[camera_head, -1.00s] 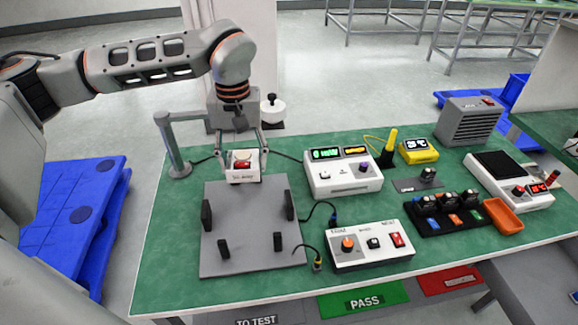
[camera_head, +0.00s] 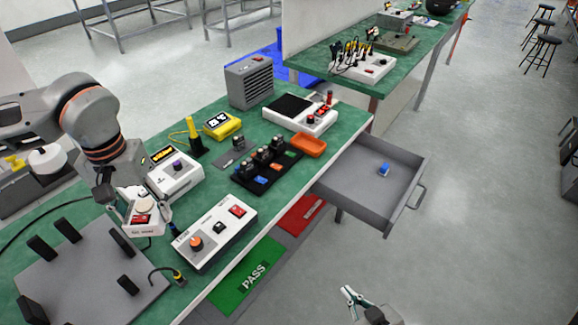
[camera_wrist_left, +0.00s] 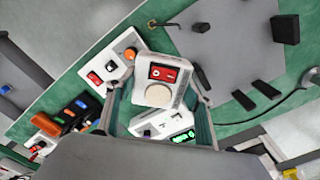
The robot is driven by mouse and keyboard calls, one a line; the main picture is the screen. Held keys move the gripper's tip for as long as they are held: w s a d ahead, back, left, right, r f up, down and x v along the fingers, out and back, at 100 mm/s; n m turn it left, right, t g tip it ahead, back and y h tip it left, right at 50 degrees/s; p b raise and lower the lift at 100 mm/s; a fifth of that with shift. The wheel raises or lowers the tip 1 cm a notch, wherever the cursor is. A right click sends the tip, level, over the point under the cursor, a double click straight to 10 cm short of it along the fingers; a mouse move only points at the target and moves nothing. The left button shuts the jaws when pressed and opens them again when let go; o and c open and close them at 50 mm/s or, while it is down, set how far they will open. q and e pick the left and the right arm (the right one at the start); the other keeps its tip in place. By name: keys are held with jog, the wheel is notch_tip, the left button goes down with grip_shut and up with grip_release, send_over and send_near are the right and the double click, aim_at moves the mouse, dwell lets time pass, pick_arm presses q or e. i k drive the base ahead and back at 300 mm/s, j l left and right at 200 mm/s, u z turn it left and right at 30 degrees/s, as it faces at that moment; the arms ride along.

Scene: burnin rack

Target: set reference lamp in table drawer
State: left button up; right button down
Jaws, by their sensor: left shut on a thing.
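The reference lamp (camera_head: 145,222), a small white box with a red switch and a round cream top, is in my left gripper (camera_head: 141,212), which is shut on it above the table at the left. In the left wrist view the lamp (camera_wrist_left: 160,88) sits between the two fingers. The table drawer (camera_head: 352,190) is pulled open at the table's right end, with a small blue item (camera_head: 384,169) inside. My right gripper (camera_head: 364,303) shows at the bottom edge of the head view, low over the floor; its finger gap is unclear.
A grey fixture plate (camera_head: 95,285) with black posts lies at the left. A white control box (camera_head: 214,232), a display unit (camera_head: 178,178), a black tray (camera_head: 262,180) and an orange bin (camera_head: 309,144) crowd the table. Floor around the drawer front is clear.

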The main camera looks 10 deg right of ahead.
aim_at(348, 188)
jog(key=l+z, duration=0.3)
jog(key=i+l+z, duration=0.15)
jog(key=l+z, duration=0.15)
jog(key=l, duration=0.15)
jog(key=i+l, duration=0.15)
jog(key=l, duration=0.25)
jog(key=i+l+z, duration=0.1)
jog(key=l, duration=0.3)
jog(key=i+l, duration=0.2)
jog(key=l, duration=0.2)
